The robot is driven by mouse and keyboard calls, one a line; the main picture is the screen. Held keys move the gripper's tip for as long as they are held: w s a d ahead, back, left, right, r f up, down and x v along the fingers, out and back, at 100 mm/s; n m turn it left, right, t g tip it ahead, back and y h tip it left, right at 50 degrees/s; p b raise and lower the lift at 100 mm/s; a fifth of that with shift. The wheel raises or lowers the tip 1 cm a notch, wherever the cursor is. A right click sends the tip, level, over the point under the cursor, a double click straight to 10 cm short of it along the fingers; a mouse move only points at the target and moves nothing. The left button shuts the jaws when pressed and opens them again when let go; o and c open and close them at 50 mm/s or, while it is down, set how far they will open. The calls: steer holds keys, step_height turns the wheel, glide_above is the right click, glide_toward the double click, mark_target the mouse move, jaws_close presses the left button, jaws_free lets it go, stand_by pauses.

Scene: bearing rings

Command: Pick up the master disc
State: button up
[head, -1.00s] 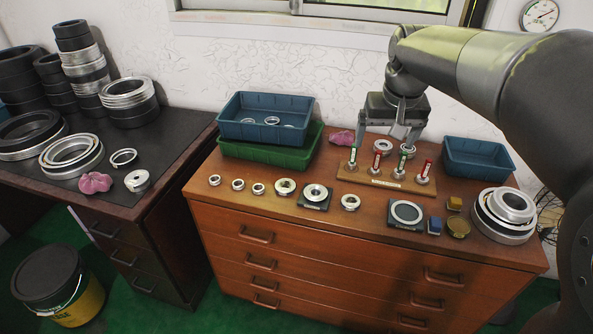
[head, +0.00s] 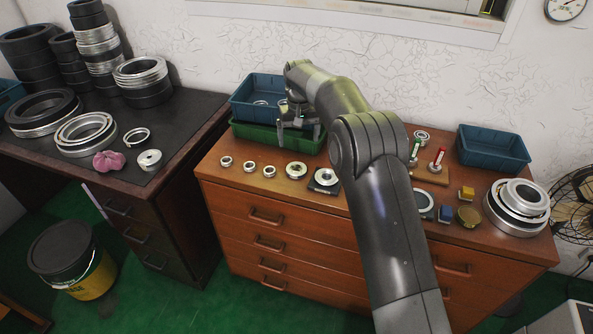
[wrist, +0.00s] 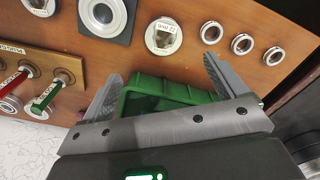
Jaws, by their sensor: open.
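Which piece is the master disc is not certain. A silver disc with a hole (head: 325,176) sits on a dark square plate on the wooden cabinet; it also shows at the top of the wrist view (wrist: 103,14). Beside it lies a labelled silver disc (head: 296,170), also in the wrist view (wrist: 163,37); its label is too small to read. My gripper (head: 299,135) is open and empty over the front of the green tray. In the wrist view, my fingers (wrist: 161,66) are spread, with the labelled disc just beyond their tips.
Small rings (head: 250,166) lie left of the discs. A peg rack (head: 430,174), partly hidden by my arm, stands right. Stacked rings (head: 518,208) and another blue bin (head: 493,148) are farther right.

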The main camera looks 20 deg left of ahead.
step_height(320, 180, down, 2)
steer(key=a, duration=0.1)
glide_above(296, 168)
steer(key=f, duration=0.5)
steer(key=shift+s+a+f, duration=0.15)
steer(key=shift+s+a, duration=0.05)
steer(key=shift+s, duration=0.05)
steer(key=shift+w+d+f, duration=0.15)
steer(key=shift+f, duration=1.25)
steer(key=shift+w+d+f, duration=0.1)
steer(key=shift+d+f, duration=0.05)
steer(key=shift+f, duration=1.2)
steer(key=shift+c, duration=0.2)
steer(key=shift+r, duration=0.1)
steer(key=c, duration=1.4)
